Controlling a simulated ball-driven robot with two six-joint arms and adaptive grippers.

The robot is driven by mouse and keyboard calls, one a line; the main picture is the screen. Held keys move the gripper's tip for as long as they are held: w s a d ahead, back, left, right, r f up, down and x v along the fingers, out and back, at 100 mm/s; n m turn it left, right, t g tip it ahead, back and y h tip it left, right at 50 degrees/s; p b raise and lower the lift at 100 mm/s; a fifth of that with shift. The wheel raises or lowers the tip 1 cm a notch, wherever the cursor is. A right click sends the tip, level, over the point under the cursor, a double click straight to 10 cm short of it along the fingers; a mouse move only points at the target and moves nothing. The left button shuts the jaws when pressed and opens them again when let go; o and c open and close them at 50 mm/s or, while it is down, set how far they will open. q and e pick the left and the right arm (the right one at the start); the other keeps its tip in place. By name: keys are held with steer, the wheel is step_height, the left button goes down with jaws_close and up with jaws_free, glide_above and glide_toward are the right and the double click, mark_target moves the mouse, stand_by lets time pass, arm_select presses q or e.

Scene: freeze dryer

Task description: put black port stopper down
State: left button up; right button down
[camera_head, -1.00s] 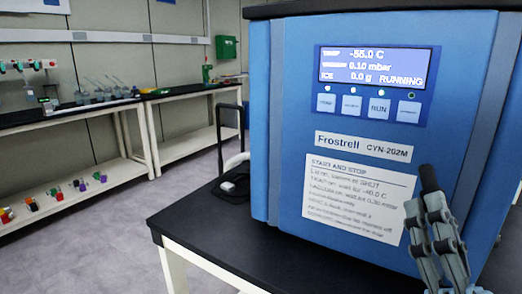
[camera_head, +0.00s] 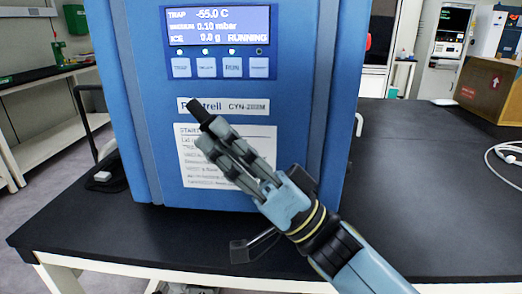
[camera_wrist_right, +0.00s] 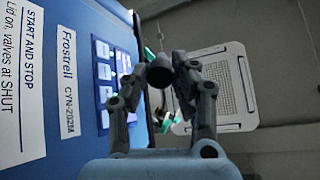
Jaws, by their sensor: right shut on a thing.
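The black port stopper (camera_head: 199,110) is a small dark cylinder. My right gripper (camera_head: 212,130) is shut on it and holds it tilted up to the left, in front of the blue freeze dryer (camera_head: 320,120). In the right wrist view the stopper (camera_wrist_right: 160,72) sits between the fingertips of the right gripper (camera_wrist_right: 172,75), with its round dark end showing. The gripper covers part of the dryer's name label and the instruction sheet. My left gripper is not clearly seen in these views.
The black bench top (camera_head: 420,190) is clear at the right of the dryer. A cardboard box (camera_head: 490,85) stands at the far right, with a white cable (camera_head: 505,155) in front of it.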

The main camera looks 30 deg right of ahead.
arm_select(q)
steer(key=shift+o, duration=1.3)
steer(key=shift+a, duration=0.1)
arm_select(e)
steer(key=w+a+r+n+g+y, duration=0.1)
steer(key=a+n+g+y, duration=0.2)
steer(key=g, duration=0.5)
steer(key=w+a+r+n+g+y, duration=0.1)
steer(key=a+n+g+y, duration=0.3)
steer(key=g, duration=0.5)
steer(key=shift+w+a+r+n+y, duration=0.25)
steer(key=shift+w+n+y, duration=0.25)
steer(key=shift+w+n, duration=0.25)
